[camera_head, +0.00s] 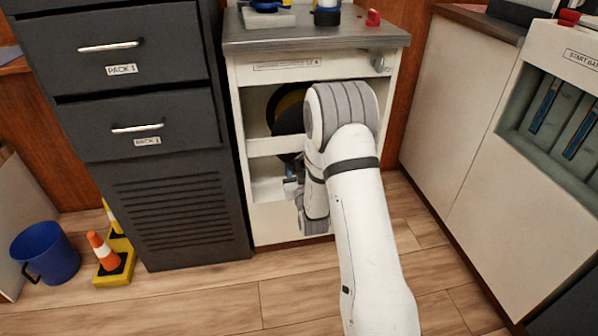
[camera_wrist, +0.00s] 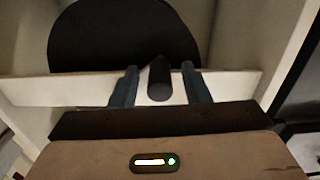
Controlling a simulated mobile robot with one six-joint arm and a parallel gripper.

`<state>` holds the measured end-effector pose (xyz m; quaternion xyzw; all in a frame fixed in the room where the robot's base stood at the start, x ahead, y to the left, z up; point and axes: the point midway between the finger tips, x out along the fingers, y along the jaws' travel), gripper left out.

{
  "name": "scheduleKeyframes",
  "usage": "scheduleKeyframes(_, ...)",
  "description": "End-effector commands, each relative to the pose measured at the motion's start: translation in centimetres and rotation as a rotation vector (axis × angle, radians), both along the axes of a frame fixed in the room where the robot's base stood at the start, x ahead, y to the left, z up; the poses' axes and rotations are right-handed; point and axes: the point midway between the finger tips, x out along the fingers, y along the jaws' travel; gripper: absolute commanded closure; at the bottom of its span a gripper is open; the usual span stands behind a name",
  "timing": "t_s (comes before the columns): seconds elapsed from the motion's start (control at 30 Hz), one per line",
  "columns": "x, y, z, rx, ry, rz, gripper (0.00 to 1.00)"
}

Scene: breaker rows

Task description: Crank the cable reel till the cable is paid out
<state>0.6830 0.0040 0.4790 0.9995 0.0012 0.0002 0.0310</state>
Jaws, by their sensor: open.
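The cable reel (camera_head: 289,104) sits inside the white cabinet in the head view, dark with a yellow part, mostly hidden by my arm. In the wrist view a black disc (camera_wrist: 120,35), likely the reel's face, fills the top. A dark round crank handle (camera_wrist: 159,82) points toward the camera. My gripper (camera_wrist: 159,70) is open, with one finger on each side of the handle and a gap on both sides. In the head view only a small bluish part of my gripper (camera_head: 291,186) shows. The cable is not clearly visible.
The white cabinet (camera_head: 320,71) has a pale crossbar (camera_wrist: 240,84) close to my fingers. A dark drawer unit (camera_head: 180,190) stands on the left, a white cabinet (camera_head: 450,130) on the right. A blue bucket (camera_head: 45,252) and cones (camera_head: 104,252) are on the floor at left.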

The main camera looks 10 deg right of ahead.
Motion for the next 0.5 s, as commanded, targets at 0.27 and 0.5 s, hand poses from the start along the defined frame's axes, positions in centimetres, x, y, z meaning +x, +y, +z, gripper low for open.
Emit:
scheduleKeyframes(0.27,0.36,-0.05,0.05,0.000,0.001,-0.001,0.57)
scheduleKeyframes(0.5,0.35,-0.08,0.04,0.000,0.001,-0.001,0.74)
